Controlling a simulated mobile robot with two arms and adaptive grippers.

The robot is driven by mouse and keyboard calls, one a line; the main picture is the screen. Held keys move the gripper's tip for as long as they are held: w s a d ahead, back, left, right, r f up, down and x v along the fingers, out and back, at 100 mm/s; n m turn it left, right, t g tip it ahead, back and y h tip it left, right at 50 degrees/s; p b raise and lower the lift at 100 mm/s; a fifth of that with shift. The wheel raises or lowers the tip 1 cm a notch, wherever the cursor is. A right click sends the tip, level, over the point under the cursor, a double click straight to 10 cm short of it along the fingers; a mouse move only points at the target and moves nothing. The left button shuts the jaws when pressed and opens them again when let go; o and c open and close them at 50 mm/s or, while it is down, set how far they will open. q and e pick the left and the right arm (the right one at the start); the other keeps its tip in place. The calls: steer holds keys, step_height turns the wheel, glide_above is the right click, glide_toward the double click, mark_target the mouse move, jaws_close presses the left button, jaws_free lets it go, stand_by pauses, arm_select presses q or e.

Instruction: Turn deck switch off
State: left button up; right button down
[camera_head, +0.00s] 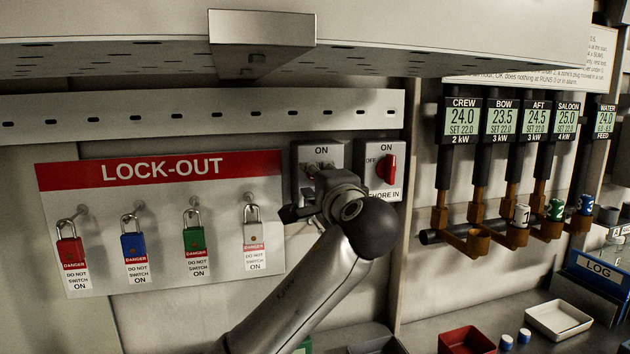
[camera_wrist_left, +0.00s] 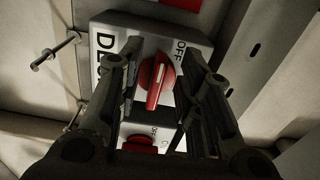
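The deck switch is a pale box (camera_wrist_left: 108,50) with a red knob (camera_wrist_left: 155,80) in the left wrist view; "DE" and "OFF" show on its face. The knob's ridge runs nearly up and down there, its upper end leaning toward OFF. My left gripper (camera_wrist_left: 162,100) is open, with one finger on each side of the knob; I cannot tell whether they touch it. In the head view my left gripper (camera_head: 318,198) covers most of this box (camera_head: 322,152), hiding its knob; "ON" shows above. My right gripper is not in view.
The shore switch (camera_head: 384,172) is close on the right, its red knob upright toward ON. The lock-out board (camera_head: 110,215) with hanging padlocks is on the left. Metal pegs (camera_wrist_left: 52,52) stick out near the deck switch. A shelf overhangs above.

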arm_select(q)
steer(key=v, duration=1.1)
